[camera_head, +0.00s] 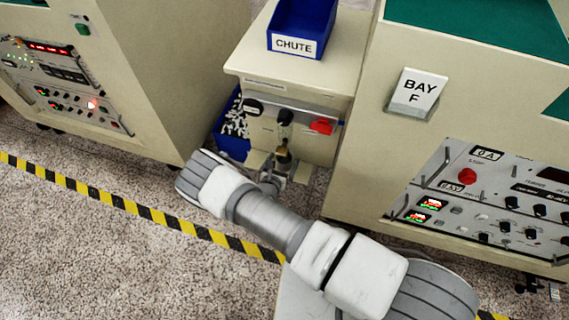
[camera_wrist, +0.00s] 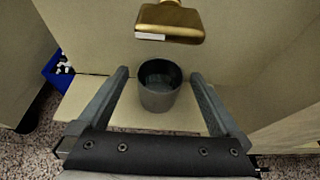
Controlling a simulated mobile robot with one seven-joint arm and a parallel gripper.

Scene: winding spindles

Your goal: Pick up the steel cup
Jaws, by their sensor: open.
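The steel cup (camera_wrist: 158,95) is a dark grey, open-topped cup in the wrist view. It stands upright on a cream ledge under a brass spout (camera_wrist: 170,22). My gripper (camera_wrist: 160,80) is open, with one finger on each side of the cup. A gap shows between the cup and each finger, and I cannot tell of any contact. In the head view my gripper (camera_head: 272,178) reaches in low at the front of the cream cabinet, below the brass spout (camera_head: 283,155). The cup cannot be made out clearly there.
A blue bin with pale pieces (camera_head: 228,145) stands left of the cream cabinet (camera_head: 300,60). A blue CHUTE box (camera_head: 302,28) sits on top. Machine cabinets flank both sides, the right one marked BAY F (camera_head: 416,92). The spout hangs close above the cup.

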